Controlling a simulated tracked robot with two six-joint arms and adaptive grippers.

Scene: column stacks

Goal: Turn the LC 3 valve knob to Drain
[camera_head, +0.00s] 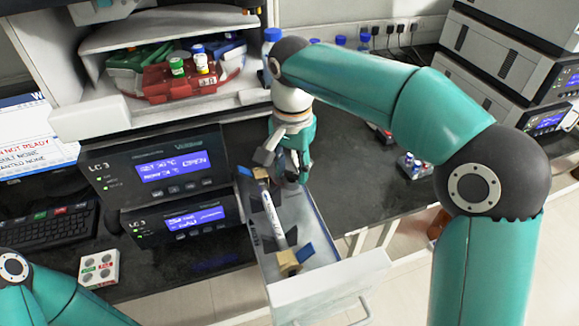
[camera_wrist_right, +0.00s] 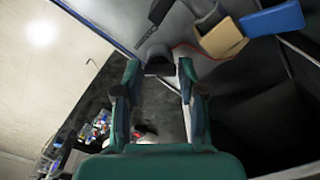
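My right gripper (camera_head: 285,172) reaches down at the back end of the open LC 3 column drawer (camera_head: 320,285). In the right wrist view my right gripper (camera_wrist_right: 159,70) has its two green fingers apart. A small dark round part, probably the valve knob (camera_wrist_right: 160,60), shows between the fingertips on the grey drawer panel (camera_wrist_right: 185,25). I cannot tell whether the fingers touch it. In the head view the gripper hides the knob, and no Drain label is readable. The white column (camera_head: 272,214) lies in the drawer. Only part of my left arm shows, without its gripper.
The LC 3 units with blue displays (camera_head: 172,168) stand left of the drawer. A keyboard (camera_head: 48,228) and a small box with green and red labels (camera_head: 99,268) are further left. A small rack of vials (camera_head: 412,166) stands on the dark bench to the right.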

